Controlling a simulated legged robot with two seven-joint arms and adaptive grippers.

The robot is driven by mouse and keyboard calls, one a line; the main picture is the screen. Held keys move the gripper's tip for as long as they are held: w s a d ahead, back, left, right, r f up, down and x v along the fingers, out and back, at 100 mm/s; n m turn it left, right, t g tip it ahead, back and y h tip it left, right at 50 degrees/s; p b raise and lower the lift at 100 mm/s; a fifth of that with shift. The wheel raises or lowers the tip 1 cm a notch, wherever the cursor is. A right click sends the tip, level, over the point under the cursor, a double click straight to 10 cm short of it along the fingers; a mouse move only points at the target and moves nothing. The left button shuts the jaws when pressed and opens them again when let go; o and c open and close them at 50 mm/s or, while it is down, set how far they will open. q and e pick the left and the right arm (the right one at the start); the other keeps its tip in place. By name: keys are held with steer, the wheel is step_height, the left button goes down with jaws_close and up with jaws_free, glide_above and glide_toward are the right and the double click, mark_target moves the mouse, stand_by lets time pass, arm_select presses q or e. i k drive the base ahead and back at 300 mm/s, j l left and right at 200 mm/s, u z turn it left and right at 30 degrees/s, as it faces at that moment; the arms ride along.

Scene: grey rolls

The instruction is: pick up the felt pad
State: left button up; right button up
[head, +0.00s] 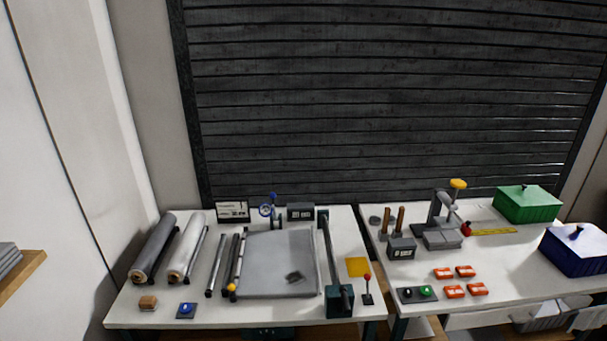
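No thing is plainly marked as the felt pad. A small dark grey patch (295,277) lies on a large flat grey sheet or board (268,257) on the left table, and it may be the pad. A flat yellow square (357,267) lies to the right of the board, beyond a dark green bar. I cannot tell from this distance which of these is felt. Neither of my grippers shows in the head view.
Grey rolls (155,248) and rods lie on the left of the left table (215,315). The right table holds a press (442,225), several orange blocks, a green box (527,204) and a blue box (574,250).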

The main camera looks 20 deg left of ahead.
mark_target(147, 304)
steer(key=j+u, duration=0.2)
steer(key=u, duration=0.2)
steer(key=i+j+u, duration=0.15)
steer(key=u, duration=0.25)
steer(key=i+j+u, duration=0.15)
steer(key=u, duration=0.25)
steer(key=i+j+u, duration=0.15)
steer(key=u, duration=0.25)
steer(key=j, duration=0.05)
